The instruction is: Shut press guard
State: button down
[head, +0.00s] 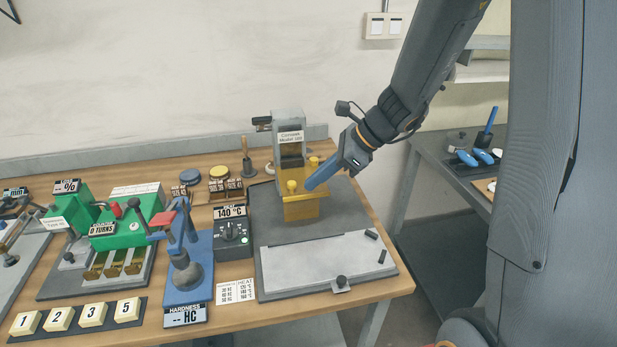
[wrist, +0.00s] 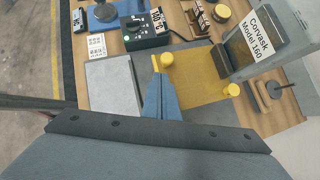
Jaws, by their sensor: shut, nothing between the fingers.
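The press (head: 289,125), a grey machine labelled Convask Model 160, stands at the back right of the bench; its grey head and label also show in the wrist view (wrist: 262,40). A yellow guard (head: 300,209) with round yellow knobs sits at its front. In the wrist view the guard (wrist: 200,72) looks like a see-through yellow sheet with a knob (wrist: 167,60) near my fingertips. My gripper (head: 309,187) is shut and empty, its blue fingers (wrist: 160,92) at the guard's near edge. I cannot tell whether they touch it. The guard's far side is partly hidden.
A flat pale plate (head: 325,262) lies in front of the press. A dark temperature box (head: 232,236) reading 140 °C and a blue hardness stand (head: 190,270) are to the left. A green machine (head: 125,230) is farther left. A side table (head: 440,160) is behind my arm.

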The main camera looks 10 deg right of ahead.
jog(key=s+f+b+v, duration=0.1)
jog(key=b+v, duration=0.1)
jog(key=v, duration=0.9)
jog(key=s+f+n+h+b, duration=0.1)
jog(key=s+f+n+h, duration=0.3)
jog(key=n, duration=0.6)
jog(key=s+f+n+g+h+b, duration=0.1)
jog(key=s+f+n+h, duration=0.2)
jog(key=s+f+n, duration=0.3)
notch_tip(320, 180, down, 3)
jog(key=n, duration=0.5)
jog(key=shift+s+d+n+h+b, duration=0.3)
jog(key=shift+s+h+b, duration=0.05)
jog(key=shift+s+h, duration=0.05)
jog(key=shift+r, duration=0.1)
